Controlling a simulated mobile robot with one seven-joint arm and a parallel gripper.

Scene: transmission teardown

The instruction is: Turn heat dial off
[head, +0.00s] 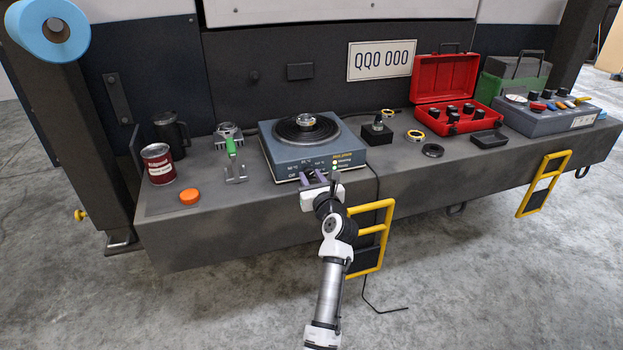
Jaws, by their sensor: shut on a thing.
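The hot plate (283,151) is a blue-grey box with a round black heating surface, standing on the dark bench. A metal ring-shaped part (306,122) sits on top of it. Its front panel carries temperature markings, an "Off" mark and small indicator lights at the right. My gripper (318,177) is at the lower front panel, by the heat dial. Its fingers are shut on the dial, which they mostly hide. Where the dial points cannot be told.
The bench (230,235) also bears a red can (158,165), an orange cap (189,196), a green-handled puller (233,158), an open red case (443,95) and a grey control box (548,115). Yellow steps (376,235) hang at the front. A dark cable runs beside the hot plate.

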